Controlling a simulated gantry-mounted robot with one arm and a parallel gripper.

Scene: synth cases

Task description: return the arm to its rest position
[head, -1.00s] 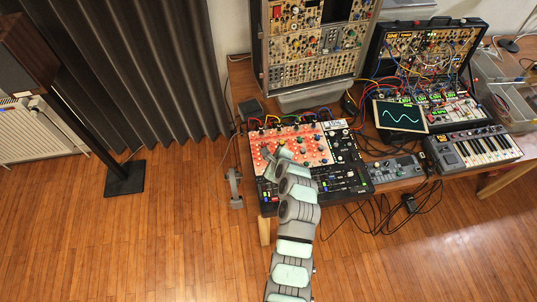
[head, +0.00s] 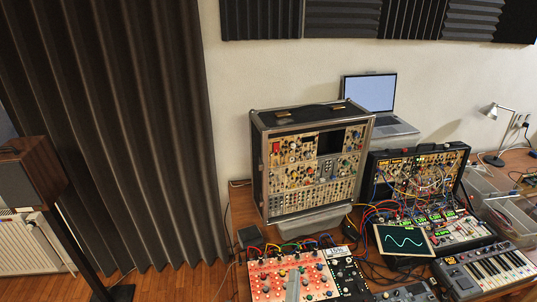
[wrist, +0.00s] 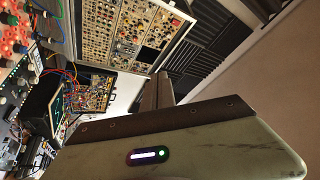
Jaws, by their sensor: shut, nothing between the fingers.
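My gripper (wrist: 158,88) shows in the wrist view, its pale green-grey housing with a small lit display filling the lower part. Its dark fingers are together and hold nothing. In the head view only a grey piece of my arm shows at the bottom edge, in front of the red-orange knob panel (head: 262,278). The rest of my arm is outside that view. In the wrist view the red-orange panel (wrist: 12,38) lies at the upper left, apart from the fingers.
A tall modular synth case (head: 312,165) stands on the wooden desk behind the panel. An open black case (head: 418,170), a small oscilloscope screen (head: 403,240), a keyboard (head: 488,268) and loose cables crowd the right. A laptop (head: 370,93) stands behind. A dark curtain (head: 110,130) hangs left.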

